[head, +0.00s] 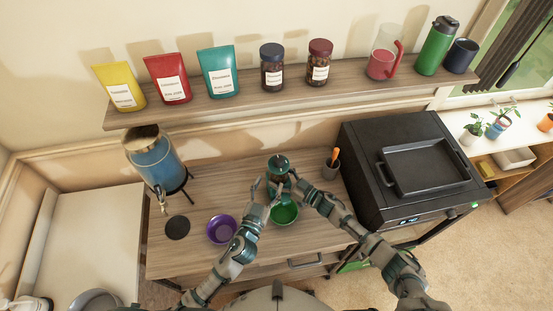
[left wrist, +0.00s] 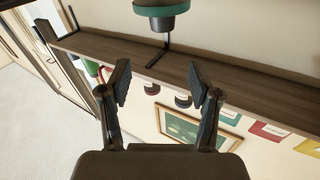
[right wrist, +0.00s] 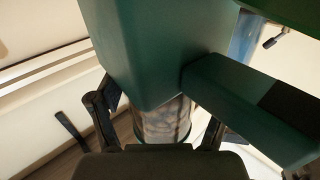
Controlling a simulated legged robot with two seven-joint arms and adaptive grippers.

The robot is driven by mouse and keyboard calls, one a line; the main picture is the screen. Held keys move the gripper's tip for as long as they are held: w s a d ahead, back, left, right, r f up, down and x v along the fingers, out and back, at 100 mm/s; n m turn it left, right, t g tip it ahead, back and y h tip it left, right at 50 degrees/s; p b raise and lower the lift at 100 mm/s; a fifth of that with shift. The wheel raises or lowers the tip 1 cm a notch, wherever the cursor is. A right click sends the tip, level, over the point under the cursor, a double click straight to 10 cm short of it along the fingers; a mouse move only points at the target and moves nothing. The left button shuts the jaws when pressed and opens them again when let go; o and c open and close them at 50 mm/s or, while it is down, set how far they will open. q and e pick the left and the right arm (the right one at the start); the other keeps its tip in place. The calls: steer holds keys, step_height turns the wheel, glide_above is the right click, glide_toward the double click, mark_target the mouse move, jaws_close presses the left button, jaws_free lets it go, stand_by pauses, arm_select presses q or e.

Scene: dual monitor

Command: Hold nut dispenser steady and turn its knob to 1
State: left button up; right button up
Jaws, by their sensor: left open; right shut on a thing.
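The nut dispenser (head: 278,164) stands on the wooden table in the head view, with a dark green top. A green bowl (head: 286,215) is just in front of it. My right gripper (head: 296,187) is shut on the dispenser from the right. In the right wrist view, its fingers sit on both sides of the clear body with nuts (right wrist: 165,122), and green parts fill much of the picture. My left gripper (head: 266,190) is open and empty in front of the dispenser. In the left wrist view, a dark part with a green band (left wrist: 160,8) lies beyond the open fingers (left wrist: 158,72). The knob's setting cannot be read.
A purple bowl (head: 221,229) and a dark round coaster (head: 177,228) lie to the left, near a blue drink dispenser (head: 155,165). A shelf (head: 225,106) with pouches and jars runs above.

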mark_target(275, 163)
arm_select(q)
steer(key=shift+n+y, duration=0.4)
steer(key=shift+n, duration=0.2)
steer(key=x, duration=0.3)
steer(key=f+x, duration=0.1)
steer(key=x, duration=0.7)
steer(key=shift+w+a+f, duration=0.25)
steer(key=shift+w+f, duration=0.05)
